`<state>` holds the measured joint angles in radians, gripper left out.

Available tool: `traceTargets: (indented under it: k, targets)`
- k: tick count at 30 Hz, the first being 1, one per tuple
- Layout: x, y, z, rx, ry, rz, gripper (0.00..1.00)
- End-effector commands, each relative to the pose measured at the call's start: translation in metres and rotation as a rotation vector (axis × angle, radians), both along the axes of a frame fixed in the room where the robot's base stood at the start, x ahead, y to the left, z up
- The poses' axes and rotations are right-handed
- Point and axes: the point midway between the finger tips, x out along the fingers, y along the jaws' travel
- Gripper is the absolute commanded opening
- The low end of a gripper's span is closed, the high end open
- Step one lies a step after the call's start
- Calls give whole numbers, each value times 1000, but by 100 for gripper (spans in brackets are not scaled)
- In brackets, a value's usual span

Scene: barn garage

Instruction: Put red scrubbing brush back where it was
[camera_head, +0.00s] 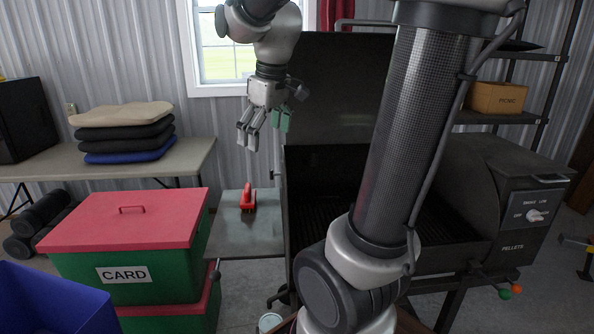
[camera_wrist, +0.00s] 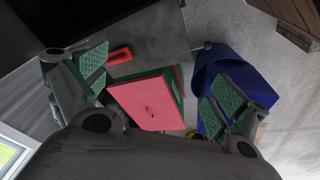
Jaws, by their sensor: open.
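The red scrubbing brush (camera_head: 248,197) lies on the grey metal side shelf (camera_head: 232,238) left of the grill. In the wrist view the brush (camera_wrist: 120,56) also shows on the shelf (camera_wrist: 150,38), near the left finger. My gripper (camera_head: 262,130) is above the shelf and the brush, apart from both, with its fingers pointing down. In the wrist view my gripper (camera_wrist: 160,98) has its green-padded fingers wide apart, with nothing between them.
Green boxes with a red lid (camera_head: 130,222) marked CARD stand left of the shelf. A blue bin (camera_head: 50,300) is at the lower left. The black grill (camera_head: 335,170) stands right of the shelf. Folded cushions (camera_head: 125,130) lie on a table (camera_head: 70,166) behind.

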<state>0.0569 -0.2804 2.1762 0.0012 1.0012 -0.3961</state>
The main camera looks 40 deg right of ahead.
Motion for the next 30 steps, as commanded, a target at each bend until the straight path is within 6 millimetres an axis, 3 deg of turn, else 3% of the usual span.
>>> traceTargets:
  k: [1, 3, 6, 10, 15, 30]
  targets:
    - [-29, 5, 1, 14, -29, -47, 97]
    - [-63, 10, -3, 38, -58, -123, 97]
    - [-102, 16, -15, 73, -93, -213, 97]
    - [-132, 19, -29, 104, -120, -289, 97]
    - [-144, 20, -36, 119, -132, -325, 97]
    - [-143, 20, -36, 118, -132, -323, 97]
